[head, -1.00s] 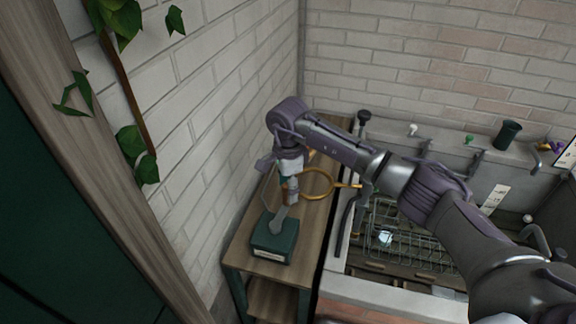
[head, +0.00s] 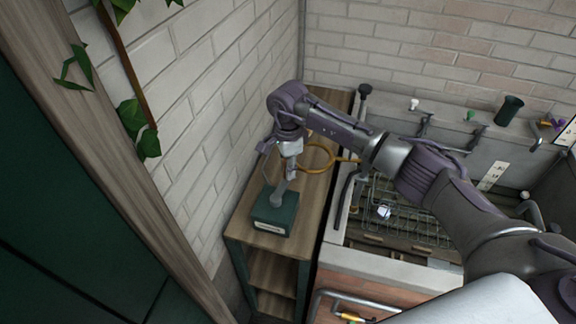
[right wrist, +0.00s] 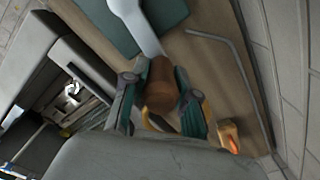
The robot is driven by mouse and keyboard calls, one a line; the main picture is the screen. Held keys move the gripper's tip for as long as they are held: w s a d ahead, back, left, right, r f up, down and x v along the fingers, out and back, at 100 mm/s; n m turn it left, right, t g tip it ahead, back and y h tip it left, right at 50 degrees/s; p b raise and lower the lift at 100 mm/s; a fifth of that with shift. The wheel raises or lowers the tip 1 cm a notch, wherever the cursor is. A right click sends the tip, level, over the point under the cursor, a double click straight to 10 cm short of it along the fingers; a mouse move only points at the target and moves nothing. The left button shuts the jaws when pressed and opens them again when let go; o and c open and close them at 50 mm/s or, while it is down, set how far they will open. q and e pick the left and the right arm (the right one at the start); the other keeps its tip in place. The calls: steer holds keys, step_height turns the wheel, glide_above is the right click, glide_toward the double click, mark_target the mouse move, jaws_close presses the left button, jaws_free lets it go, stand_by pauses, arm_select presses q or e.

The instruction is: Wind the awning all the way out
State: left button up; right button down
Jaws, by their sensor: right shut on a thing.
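A dark green crank box (head: 273,214) with a pale label stands on a wooden shelf top near the brick wall. A grey crank arm (head: 279,193) rises from it, tilted slightly right. My right gripper (head: 291,172) is shut around the crank's brown handle. In the right wrist view the brown handle (right wrist: 161,88) sits between the teal fingertips, and the pale crank arm (right wrist: 138,22) runs up to the green box (right wrist: 105,28). The awning is not recognisable in these views. My left gripper is not in view.
The wooden shelf (head: 245,231) adjoins a sink-like station with a wire rack (head: 410,215). A yellow ring-shaped part (head: 322,150) lies just right of my gripper. A dark green cup (head: 509,110) stands on the back ledge. The brick wall is close on the left.

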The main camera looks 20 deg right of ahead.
steer(key=s+d+p, duration=0.3)
steer(key=s, duration=0.3)
steer(key=s+a+p, duration=0.1)
steer(key=s+a, duration=0.6)
steer(key=a, duration=0.1)
steer(key=a+b, duration=0.1)
steer(key=a, duration=0.1)
steer(key=a+b, duration=0.1)
steer(key=shift+w+a, duration=0.3)
steer(key=shift+w, duration=0.1)
steer(key=c, duration=0.8)
jaws_free()
steer(key=shift+c, duration=0.2)
steer(key=shift+d, duration=0.1)
